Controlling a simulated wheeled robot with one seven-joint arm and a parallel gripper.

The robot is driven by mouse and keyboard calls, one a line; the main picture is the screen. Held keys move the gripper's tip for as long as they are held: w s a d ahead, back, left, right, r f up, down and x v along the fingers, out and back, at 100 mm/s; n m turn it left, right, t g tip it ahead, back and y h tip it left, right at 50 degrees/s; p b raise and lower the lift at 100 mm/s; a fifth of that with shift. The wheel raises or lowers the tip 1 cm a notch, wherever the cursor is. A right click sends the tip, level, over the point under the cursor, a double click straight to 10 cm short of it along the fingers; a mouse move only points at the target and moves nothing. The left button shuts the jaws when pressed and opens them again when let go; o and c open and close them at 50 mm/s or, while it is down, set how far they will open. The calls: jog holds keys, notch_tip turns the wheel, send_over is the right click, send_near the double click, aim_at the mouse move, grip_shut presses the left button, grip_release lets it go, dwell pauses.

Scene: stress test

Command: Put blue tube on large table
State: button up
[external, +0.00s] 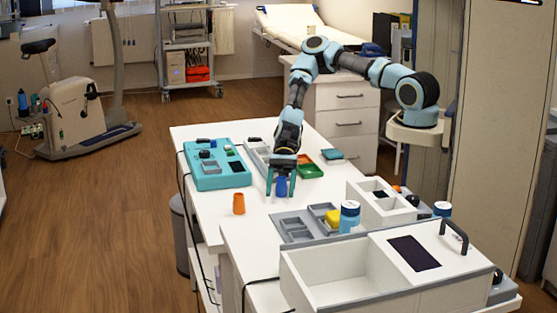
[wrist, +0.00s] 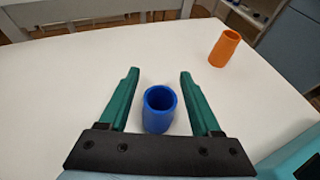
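The blue tube (wrist: 160,118) stands upright on the white table (wrist: 60,90) and shows its open top in the wrist view. In the external view the blue tube (external: 281,187) is on the white table (external: 262,225), just under my gripper. My gripper (wrist: 158,75) is open, with one green finger on each side of the tube. Gaps show between the tube and both fingers. In the external view my gripper (external: 282,178) points down at the tube, and its fingers partly hide it.
An orange tube (external: 239,204) stands upright on the table, apart from my gripper. A teal panel (external: 217,165) lies to the left. A grey tray (external: 300,226) with a yellow piece and a large white box (external: 340,275) stand toward the front. Table around the orange tube is clear.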

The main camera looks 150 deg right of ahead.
jog(key=shift+r, duration=0.1)
jog(key=shift+s+r, duration=0.1)
jog(key=b+v, duration=0.2)
jog(key=v, duration=0.9)
jog(key=shift+s+d+r, duration=0.1)
jog(key=shift+s+d, duration=0.1)
jog(key=shift+s, duration=0.15)
